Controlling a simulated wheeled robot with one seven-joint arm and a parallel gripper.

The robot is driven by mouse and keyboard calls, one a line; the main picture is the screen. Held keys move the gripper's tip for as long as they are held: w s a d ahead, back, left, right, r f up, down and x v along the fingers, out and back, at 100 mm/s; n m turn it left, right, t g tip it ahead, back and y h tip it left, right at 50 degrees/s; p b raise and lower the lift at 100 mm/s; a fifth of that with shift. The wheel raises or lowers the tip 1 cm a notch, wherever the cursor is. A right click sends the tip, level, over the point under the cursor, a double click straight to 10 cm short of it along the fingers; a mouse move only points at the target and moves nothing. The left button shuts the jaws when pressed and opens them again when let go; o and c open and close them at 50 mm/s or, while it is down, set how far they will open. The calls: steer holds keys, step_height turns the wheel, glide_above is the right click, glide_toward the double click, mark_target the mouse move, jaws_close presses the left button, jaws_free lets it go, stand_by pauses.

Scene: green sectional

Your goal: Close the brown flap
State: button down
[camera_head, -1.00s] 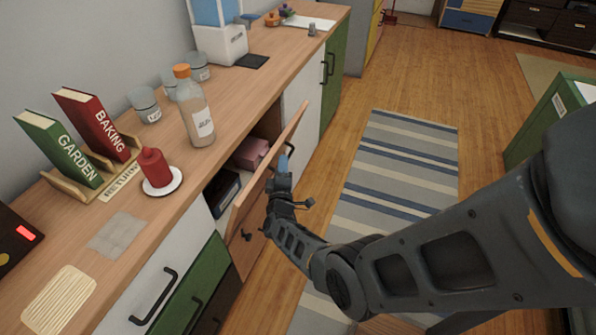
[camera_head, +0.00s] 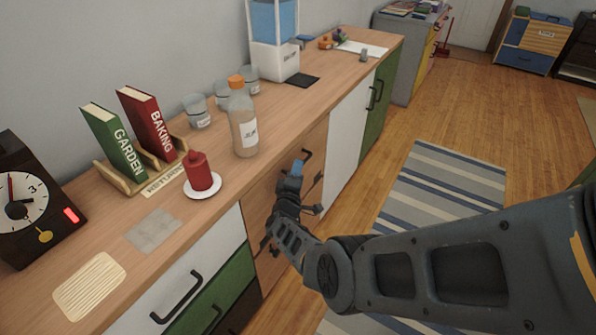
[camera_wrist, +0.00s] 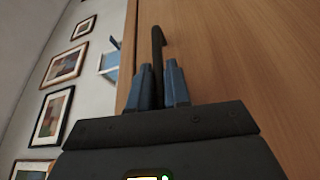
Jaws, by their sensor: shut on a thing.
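The brown flap (camera_head: 317,137) is a wooden cabinet front below the countertop, between two white fronts. It stands upright and looks flush or nearly flush with them, and no open gap shows. Its dark bar handle (camera_head: 307,155) is near the top. My gripper (camera_head: 297,168) is at the handle, in front of the flap. In the wrist view, the blue fingers (camera_wrist: 160,86) are shut on the dark handle (camera_wrist: 158,45), with the flap's wood (camera_wrist: 225,50) filling the right side. My arm hides part of the flap's lower area.
A striped rug (camera_head: 440,190) lies on the open floor to the right.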

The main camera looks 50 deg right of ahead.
steer(key=shift+w+a+r, duration=0.1)
steer(key=shift+w+r, duration=0.05)
steer(key=shift+w, duration=0.15)
steer(key=c, duration=1.4)
jaws_free()
steer(key=shift+w, duration=0.1)
steer(key=shift+o, duration=1.2)
steer(key=p+v, duration=0.2)
steer(key=v, duration=0.5)
steer(key=shift+s+a+p, duration=0.25)
steer(key=shift+s+p, duration=0.1)
steer(key=shift+p, duration=0.05)
